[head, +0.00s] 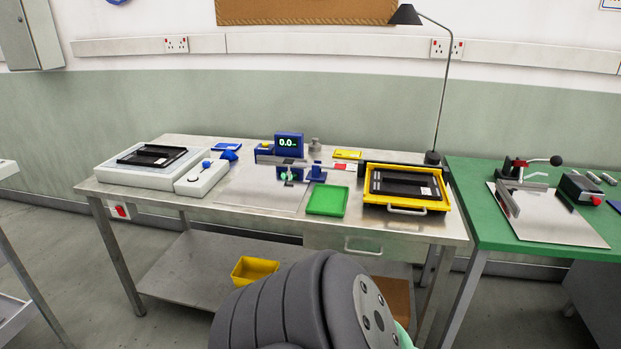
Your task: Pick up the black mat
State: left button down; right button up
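I see no plainly flat black mat. A flat black tray-like piece with a raised rim and a small white label (152,155) lies on the white boxy unit at the left of the steel table. A similar black piece with a white label (403,186) lies inside the yellow-framed tray (374,206) at the table's right. I cannot tell which of them is the mat. Neither gripper shows in the head view. A grey ribbed part of my own body fills the bottom middle and hides some of the floor and lower shelf.
The steel table (262,199) also holds a green tray (327,200), a small blue-and-grey gantry (289,173), a blue display (289,144) and a white unit with a blue knob (201,178). A green bench (480,205) adjoins at right. A lamp (432,157) stands behind.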

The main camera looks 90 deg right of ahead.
aim_at(406, 184)
jog(key=z, duration=3.35)
